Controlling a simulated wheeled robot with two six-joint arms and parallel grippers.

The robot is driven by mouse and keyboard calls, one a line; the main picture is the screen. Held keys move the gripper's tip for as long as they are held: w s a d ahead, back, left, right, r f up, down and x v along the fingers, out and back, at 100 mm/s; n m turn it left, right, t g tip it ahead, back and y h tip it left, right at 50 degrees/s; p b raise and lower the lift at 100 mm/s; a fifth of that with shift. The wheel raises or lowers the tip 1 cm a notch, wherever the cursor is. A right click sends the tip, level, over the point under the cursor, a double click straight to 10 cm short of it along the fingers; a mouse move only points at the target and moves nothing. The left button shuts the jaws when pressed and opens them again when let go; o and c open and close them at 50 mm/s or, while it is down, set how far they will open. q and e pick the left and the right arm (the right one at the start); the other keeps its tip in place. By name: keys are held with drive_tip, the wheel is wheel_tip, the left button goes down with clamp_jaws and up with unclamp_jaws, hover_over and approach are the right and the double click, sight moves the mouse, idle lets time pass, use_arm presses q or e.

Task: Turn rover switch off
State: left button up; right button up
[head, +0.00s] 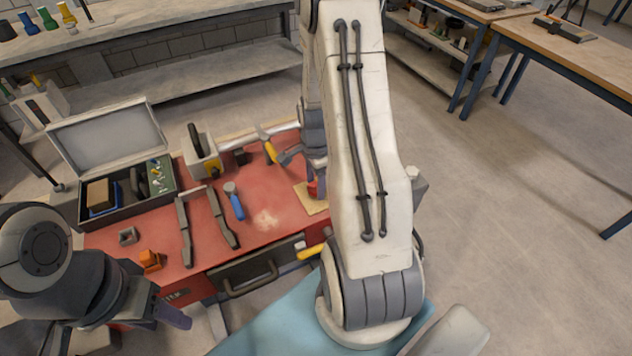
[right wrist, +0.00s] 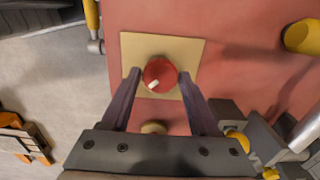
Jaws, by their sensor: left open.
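The rover switch is a red round knob (right wrist: 159,75) with a white pointer mark, on a square tan plate (right wrist: 190,48). In the right wrist view, the pointer aims to the lower left. My right gripper (right wrist: 160,82) is open, with one dark finger on each side of the knob and small gaps visible between. In the head view, the tan plate (head: 312,203) lies at the right part of the red top, and my right arm hides part of it. My left gripper (head: 160,312) is open and empty at the lower left, in front of the red top.
On the red top (head: 265,218) stand an open case (head: 127,206), a blue-handled tool (head: 236,205), dark bars (head: 184,230), an orange block (head: 150,260) and a yellow-handled hammer (head: 271,152). A drawer handle (head: 250,285) sticks out at the front. Yellow parts (right wrist: 303,36) flank the plate.

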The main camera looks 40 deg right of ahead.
clamp_jaws()
drive_tip(key=shift+n, duration=0.3)
drive_tip(key=n, duration=0.3)
drive_tip(key=shift+n, duration=0.3)
drive_tip(key=n, duration=0.4)
drive_tip(key=shift+n+p, duration=0.3)
drive_tip(key=shift+p, duration=0.1)
drive_tip(key=n, duration=0.4)
drive_tip(key=shift+n, duration=2.5)
